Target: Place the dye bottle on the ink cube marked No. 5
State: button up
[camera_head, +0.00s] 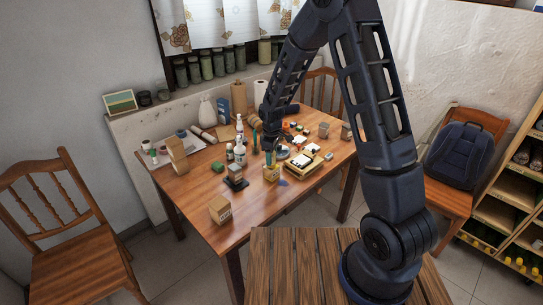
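My gripper (268,141) is at the end of my dark arm, over the back middle of the wooden table (210,187). It is small and dark, so I cannot tell whether its fingers are open or hold anything. White bottles stand just left of it, one at the back (239,124) and one nearer (239,152). I cannot tell which is the dye bottle. A tan cube (220,209) with dark markings sits alone near the table's front left edge. Another tan box (271,173) stands below my gripper, near the table's middle. The markings are too small to read.
A dark stand (235,184) and a yellow tray (303,163) of small items crowd the table's middle. A tall wooden block (177,154) stands at the left. The table's front left is mostly clear around the lone cube. Chairs (75,240) stand around the table.

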jog(key=shift+o, duration=0.4)
jog(key=shift+r, duration=0.1)
notch_tip(320, 180, up, 12)
jog(key=shift+r, duration=0.15)
jog(key=s+d+r+m+t, duration=0.1)
jog(key=s+d+r+m, duration=0.25)
jog(key=d+r, duration=0.5)
jog(key=s+d+r+m+t, duration=0.1)
jog(key=s+d+r+m, duration=0.3)
jog(key=d+r, duration=0.45)
jog(key=s+d+r+m+t, duration=0.1)
jog(key=s+d+r+m, duration=0.1)
jog(key=s+d, duration=0.4)
jog(key=s+d+r+m+t, duration=0.1)
jog(key=s+d+m, duration=0.4)
jog(key=s, duration=0.8)
jog(key=shift+d+r+t, duration=0.3)
jog(key=shift+d+r, duration=0.5)
jog(key=shift+d, duration=0.2)
